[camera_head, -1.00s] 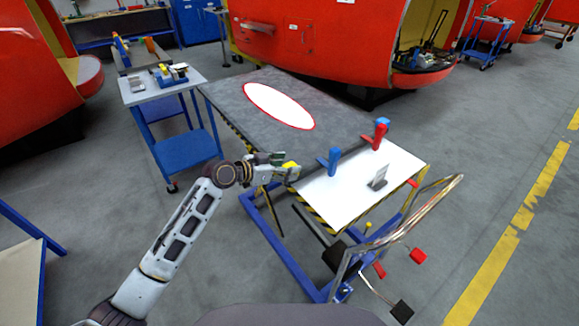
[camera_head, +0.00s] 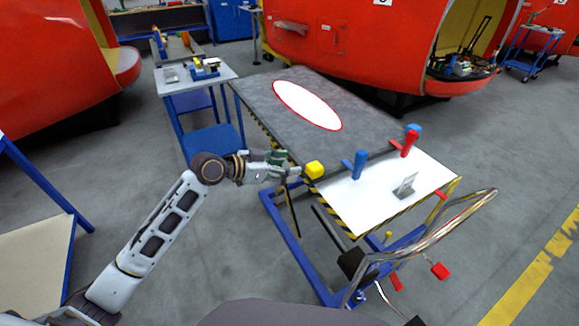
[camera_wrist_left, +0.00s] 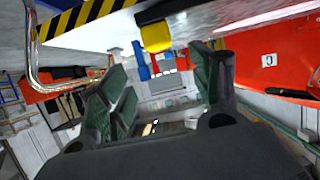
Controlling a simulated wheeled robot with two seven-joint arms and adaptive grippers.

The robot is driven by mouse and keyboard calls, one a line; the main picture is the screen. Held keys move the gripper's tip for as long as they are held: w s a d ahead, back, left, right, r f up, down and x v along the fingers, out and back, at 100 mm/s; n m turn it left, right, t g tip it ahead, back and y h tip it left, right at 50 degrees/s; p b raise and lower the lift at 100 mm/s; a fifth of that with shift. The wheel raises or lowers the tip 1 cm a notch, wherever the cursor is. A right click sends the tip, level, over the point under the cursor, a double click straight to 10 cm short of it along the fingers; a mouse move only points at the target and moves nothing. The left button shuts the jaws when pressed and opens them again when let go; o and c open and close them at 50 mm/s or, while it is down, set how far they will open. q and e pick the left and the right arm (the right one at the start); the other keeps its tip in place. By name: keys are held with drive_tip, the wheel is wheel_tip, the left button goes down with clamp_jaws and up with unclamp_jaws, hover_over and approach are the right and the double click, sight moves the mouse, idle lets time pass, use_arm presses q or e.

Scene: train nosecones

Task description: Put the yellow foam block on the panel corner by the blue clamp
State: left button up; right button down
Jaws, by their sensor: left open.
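The yellow foam block (camera_head: 315,169) rests at the near left corner of the grey panel (camera_head: 262,92), left of the upright blue clamp (camera_head: 358,164). In the left wrist view the block (camera_wrist_left: 156,38) is at the top middle, against the panel edge, with the blue clamp (camera_wrist_left: 141,62) behind it. My left gripper (camera_head: 291,171) is just left of the block. Its fingers (camera_wrist_left: 160,92) are spread in the left wrist view, with nothing between them, and the block looks clear of them. My right gripper is not in view.
A red clamp (camera_head: 409,143) stands farther right. A white surface (camera_head: 365,200) with a small grey stand (camera_head: 405,187) adjoins the panel. A blue-legged cart (camera_head: 196,80) stands behind left. A metal handle frame (camera_head: 430,240) is at near right.

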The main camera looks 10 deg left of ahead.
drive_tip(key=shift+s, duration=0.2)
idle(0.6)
use_arm(q)
drive_tip(key=w+a+f+n+y, duration=0.25)
drive_tip(key=a+f, duration=0.25)
drive_tip(key=f, duration=0.5)
drive_tip(key=w+a+f+n+y, duration=0.2)
drive_tip(key=a+f+n, duration=0.15)
drive_tip(key=f, duration=0.75)
drive_tip(key=s+a+f+n+g+y, duration=0.15)
drive_tip(key=s+a+f, duration=0.35)
drive_tip(key=f, duration=0.8)
drive_tip(key=s+a+f+n+t+y, duration=0.15)
drive_tip(key=s+a+f, duration=0.3)
drive_tip(key=f, duration=0.75)
drive_tip(key=s+a+f+g+y, duration=0.3)
drive_tip(key=s+f+g, duration=0.1)
drive_tip(key=s+f, duration=1.45)
drive_tip(key=s+f+g, duration=0.1)
drive_tip(key=s+f, duration=0.2)
drive_tip(key=s, duration=1)
drive_tip(key=s+f+g, duration=0.1)
drive_tip(key=s+f, duration=0.3)
drive_tip(key=s, duration=0.9)
drive_tip(key=shift+s+d+m+g+y, duration=0.3)
drive_tip(key=shift+d+m+g+y, duration=0.05)
drive_tip(key=shift+d+m+g, duration=0.1)
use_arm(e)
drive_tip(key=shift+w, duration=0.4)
